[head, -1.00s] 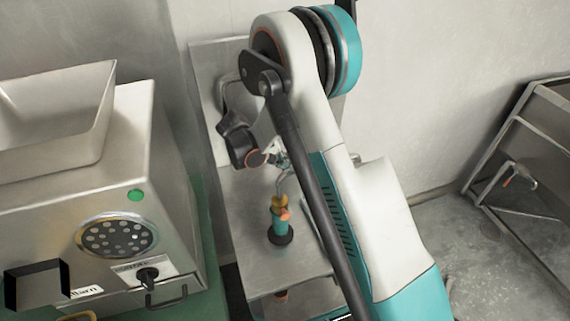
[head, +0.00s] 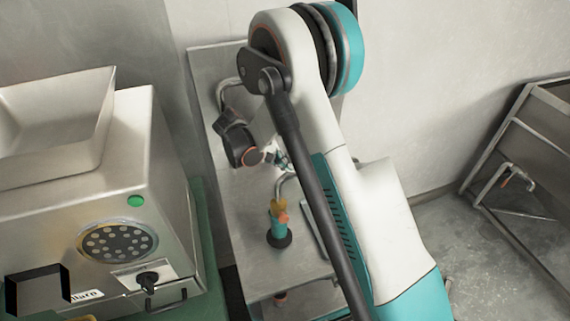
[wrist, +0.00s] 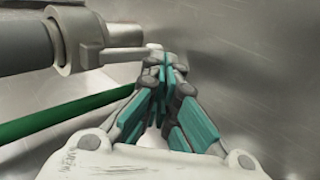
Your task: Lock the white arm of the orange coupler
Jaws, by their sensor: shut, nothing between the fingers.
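The orange coupler (head: 279,207) sits on top of a teal upright cylinder with a dark round foot on the metal counter in the head view. It is small there, and I cannot make out its white arm. My gripper (head: 283,163) is above and behind the coupler in the picture, partly hidden by my own arm. In the wrist view the teal fingers of my gripper (wrist: 165,75) are shut together and empty. A pale grey lever-like rod (wrist: 125,55) reaches from a dark pipe fitting to beside the fingertips; I cannot tell whether they touch.
A thick dark pipe (wrist: 28,45) and a green bar (wrist: 65,116) lie left of the fingers. A steel grinder (head: 100,190) stands on the left. The metal counter (head: 235,205) has bare room left of the coupler. A steel rack (head: 520,165) is at the right.

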